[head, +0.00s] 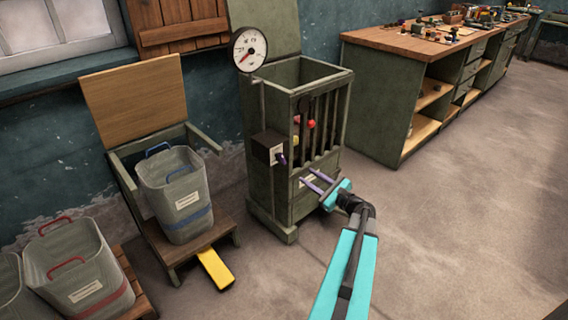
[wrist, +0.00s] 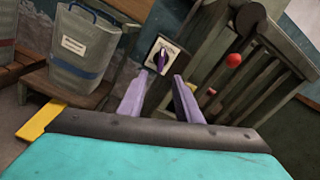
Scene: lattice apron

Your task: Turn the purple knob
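The purple knob (head: 282,159) sticks out from a small dark box with a pale plate (head: 276,154) on the left side of the green slatted cabinet (head: 270,195). In the wrist view the knob (wrist: 162,59) stands on its pale plate, just beyond and between my fingertips. My gripper (head: 305,175) has lilac fingers and a turquoise body, and it is in front of the cabinet, lower and to the right of the knob. In the wrist view my gripper (wrist: 160,76) is open, with nothing between its fingers. No contact with the knob shows.
A round gauge (head: 249,49) stands on a post above the box. Red balls (head: 311,123) show at the cabinet's slats. A grey bin with a blue band (head: 176,195) sits in a wooden frame at left, with a yellow pedal (head: 215,269). Floor at right is clear.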

